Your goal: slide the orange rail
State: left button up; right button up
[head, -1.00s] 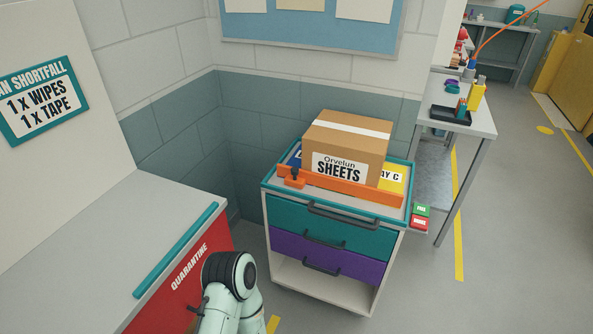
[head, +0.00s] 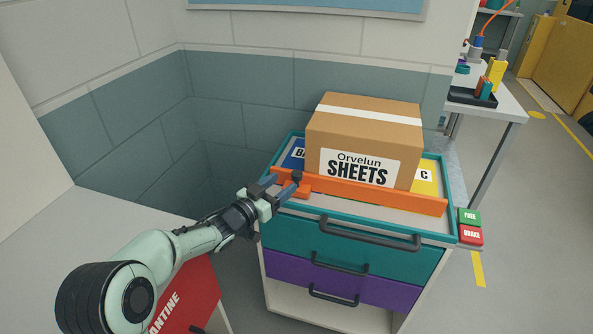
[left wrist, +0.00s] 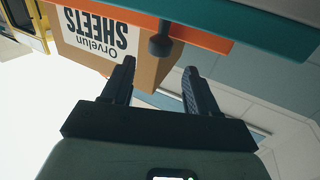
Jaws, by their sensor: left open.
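The orange rail (head: 370,192) runs along the front of the top of a drawer cart, in front of a cardboard box (head: 366,138) labelled "Orvelun SHEETS". A dark knob (head: 297,176) stands on an orange block at the rail's left end. My left gripper (head: 284,188) is open at that left end, close to the knob. In the left wrist view the rail (left wrist: 190,38) crosses above the fingers, and the knob (left wrist: 160,46) lies beyond the gap between the two fingertips (left wrist: 158,68), apparently not gripped. My right gripper is not in view.
The cart has a teal rim (head: 457,200), drawers with dark handles (head: 345,232), and green and red FREE and BRAKE buttons (head: 470,226) at its right. A blue card and a yellow card (head: 427,178) lie beside the box. A red-fronted cabinet stands at left, a wall behind.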

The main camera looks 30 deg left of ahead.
aim_at(293, 176)
pick_arm(q)
jog(key=w, duration=0.2)
jog(key=w+d, duration=0.1)
jog(key=w, duration=0.4)
jog(key=shift+w+d+b, duration=0.1)
jog(key=shift+d+b, duration=0.05)
jog(key=shift+b, duration=0.25)
jog(key=shift+c, duration=0.2)
grip_shut()
